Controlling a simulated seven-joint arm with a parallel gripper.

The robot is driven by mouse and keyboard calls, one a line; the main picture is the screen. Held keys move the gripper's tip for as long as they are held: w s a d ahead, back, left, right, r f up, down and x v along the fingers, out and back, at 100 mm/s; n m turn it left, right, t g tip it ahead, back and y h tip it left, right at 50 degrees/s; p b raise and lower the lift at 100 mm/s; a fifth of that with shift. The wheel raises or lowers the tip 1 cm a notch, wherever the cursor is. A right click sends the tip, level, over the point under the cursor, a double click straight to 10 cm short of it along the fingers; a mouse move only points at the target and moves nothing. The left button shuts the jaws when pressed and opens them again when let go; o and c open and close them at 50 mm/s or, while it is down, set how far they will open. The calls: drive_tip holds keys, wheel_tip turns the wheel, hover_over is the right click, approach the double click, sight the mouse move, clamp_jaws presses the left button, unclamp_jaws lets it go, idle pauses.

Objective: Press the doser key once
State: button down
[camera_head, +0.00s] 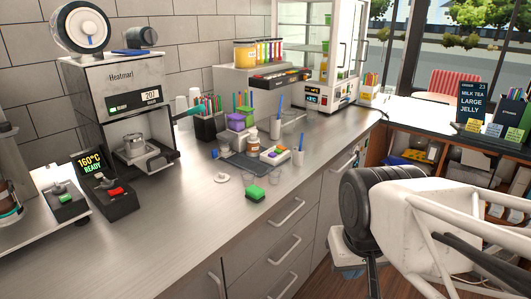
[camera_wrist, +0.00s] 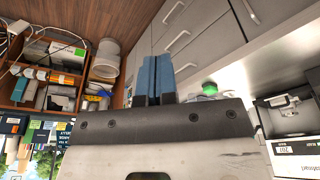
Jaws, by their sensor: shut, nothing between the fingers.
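No part is plainly labelled as the doser key. A white dispenser (camera_head: 240,78) with coloured tubes stands at the back of the counter, with a dark front panel (camera_head: 275,78) carrying small orange marks; its keys are too small to tell apart. A black control box (camera_head: 110,195) with a red switch and a "160°C READY" display stands at the left front. My gripper's blue fingers (camera_wrist: 155,62) are together and empty in the wrist view. They are in front of the counter's drawers, apart from the dispenser and the control box. In the head view my arm hides the fingers.
The sealing machine (camera_head: 110,85) stands at left beside a second switch box (camera_head: 64,200). A glass-fronted cabinet (camera_head: 318,45) stands behind. The front left counter (camera_head: 170,220) is bare.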

drive_tip(key=shift+w+r, duration=0.1)
drive_tip(key=w+d+r+h, duration=0.1)
drive_tip(key=w+r, duration=0.2)
drive_tip(key=w, duration=0.5)
drive_tip(key=w+r+h, duration=0.1)
drive_tip(key=w+r, duration=0.1)
drive_tip(key=w, duration=0.5)
drive_tip(key=n+t+h, duration=0.3)
drive_tip(key=t, duration=0.2)
hover_over(271, 153)
drive_tip(key=shift+f, duration=2.8)
drive_tip(key=shift+s+f, duration=0.1)
drive_tip(key=shift+f, duration=0.05)
drive_tip(key=shift+f, duration=4.25)
drive_tip(key=shift+f, duration=0.45)
